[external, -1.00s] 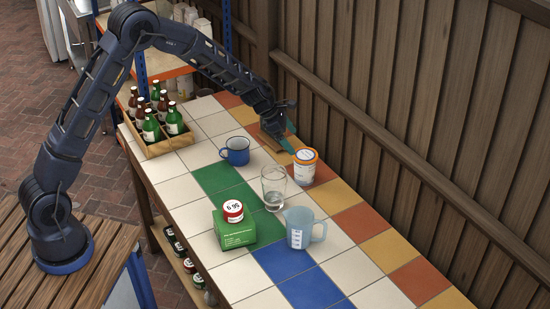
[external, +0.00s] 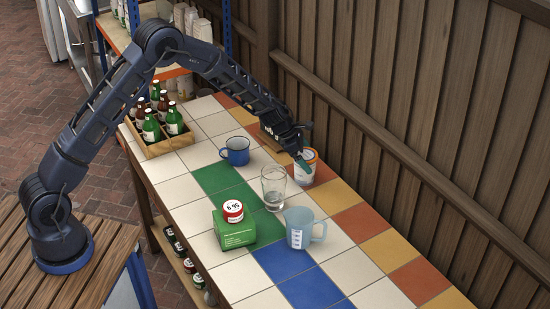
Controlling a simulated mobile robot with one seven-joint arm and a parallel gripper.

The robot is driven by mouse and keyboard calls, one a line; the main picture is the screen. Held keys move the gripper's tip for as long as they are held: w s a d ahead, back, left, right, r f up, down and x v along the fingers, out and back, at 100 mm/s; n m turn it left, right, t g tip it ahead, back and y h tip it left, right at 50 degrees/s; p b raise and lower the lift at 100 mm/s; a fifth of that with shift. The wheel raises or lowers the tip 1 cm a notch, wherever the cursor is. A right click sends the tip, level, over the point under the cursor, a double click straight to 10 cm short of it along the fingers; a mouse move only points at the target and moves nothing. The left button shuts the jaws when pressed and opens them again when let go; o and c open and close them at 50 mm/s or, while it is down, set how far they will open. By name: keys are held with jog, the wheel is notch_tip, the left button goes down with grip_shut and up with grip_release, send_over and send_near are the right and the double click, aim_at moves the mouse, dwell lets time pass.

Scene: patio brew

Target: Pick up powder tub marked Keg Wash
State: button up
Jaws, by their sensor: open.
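My gripper hides part of the tub's top and label.
A clear glass (external: 274,190) stands close to the tub's left, with a measuring jug (external: 299,229) in front. A blue mug (external: 236,151), a green box (external: 233,232) bearing a red-and-white round item (external: 233,210), and a bottle crate (external: 171,144) share the counter. The fence (external: 420,130) is behind.

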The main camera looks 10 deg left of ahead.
jog(key=shift+d+f, duration=0.4)
jog(key=shift+f, duration=0.2)
jog(key=c, duration=1.3)
jog(key=shift+r, duration=0.1)
